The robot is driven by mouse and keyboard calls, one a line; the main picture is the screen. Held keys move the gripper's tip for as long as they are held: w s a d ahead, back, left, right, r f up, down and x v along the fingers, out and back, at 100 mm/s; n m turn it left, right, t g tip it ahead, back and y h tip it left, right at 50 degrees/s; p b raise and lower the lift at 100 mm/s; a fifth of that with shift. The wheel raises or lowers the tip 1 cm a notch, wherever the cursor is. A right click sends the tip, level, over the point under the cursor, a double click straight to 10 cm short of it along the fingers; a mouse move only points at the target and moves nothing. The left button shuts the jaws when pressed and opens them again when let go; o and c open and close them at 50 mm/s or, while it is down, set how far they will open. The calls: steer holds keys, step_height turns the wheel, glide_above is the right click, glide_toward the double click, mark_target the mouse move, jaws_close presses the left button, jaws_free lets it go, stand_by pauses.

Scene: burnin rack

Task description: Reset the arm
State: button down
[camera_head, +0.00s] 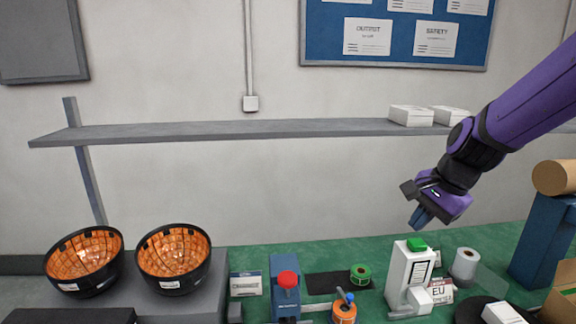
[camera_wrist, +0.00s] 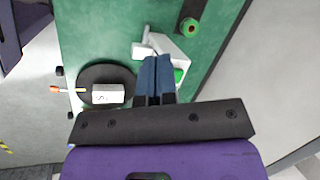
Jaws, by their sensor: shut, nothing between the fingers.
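My gripper (camera_head: 421,218) hangs from my purple arm at the right in the head view, above the green bench and clear of everything on it. Its blue fingers point down and are shut with nothing between them. In the wrist view the fingers (camera_wrist: 156,80) lie together over the green bench (camera_wrist: 110,30). A white device with a green button (camera_head: 410,268) stands on the bench below my gripper. It also shows in the wrist view (camera_wrist: 168,48), partly hidden by the fingers.
A shelf (camera_head: 240,131) with white boxes (camera_head: 411,116) runs along the wall behind. Two orange-lined bowls (camera_head: 84,262) (camera_head: 174,262) stand at the left. A blue stand (camera_head: 541,240) is at the right.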

steer(key=s+d+r+n+t+h, duration=0.1)
steer(key=s+d+r+n+h, duration=0.1)
steer(key=s+r+n, duration=0.6)
steer(key=s+d+r+n+t+h, duration=0.1)
steer(key=s+d+r+n+t, duration=0.15)
steer(key=s, duration=0.95)
steer(key=w+a+f+m+g+y, duration=0.2)
steer(key=w+f+m, duration=0.6)
steer(key=w, duration=0.4)
steer(key=w+a+f+m+g+y, duration=0.1)
steer(key=w+a+f+m+g, duration=0.15)
steer(key=w+f+m, duration=0.65)
steer(key=w+d+f+m+g, duration=0.1)
steer(key=w+f, duration=0.3)
steer(key=f, duration=0.3)
steer(key=w+f+m, duration=0.1)
steer(key=w+f, duration=0.4)
steer(key=f, duration=0.2)
steer(key=a+f, duration=0.6)
steer(key=f, duration=0.3)
steer(key=shift+w+a+f, duration=0.25)
steer(key=shift+a, duration=0.1)
